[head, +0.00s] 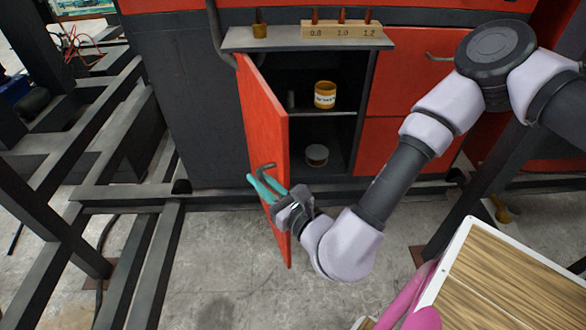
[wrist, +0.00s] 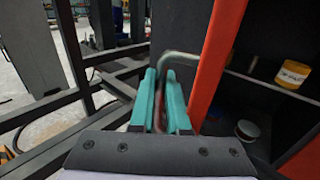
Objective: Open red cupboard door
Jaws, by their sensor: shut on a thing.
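The red cupboard door (head: 264,135) stands swung well out from the dark cupboard, hinged on its left side in the head view. In the wrist view the door (wrist: 215,62) shows nearly edge-on. Its grey bent handle (head: 267,166) is near the door's free edge and also shows in the wrist view (wrist: 180,57). My gripper (head: 263,187), with teal fingers, is at the handle. In the wrist view my gripper (wrist: 161,100) is shut on the handle, which passes between the fingers.
Inside the cupboard are a yellow can (head: 325,95) on the shelf and a small round tin (head: 316,155) below. A wooden block (head: 340,30) with bits stands on top. Dark metal beams (head: 125,190) lie left of the door. A wood-topped box (head: 510,280) is at lower right.

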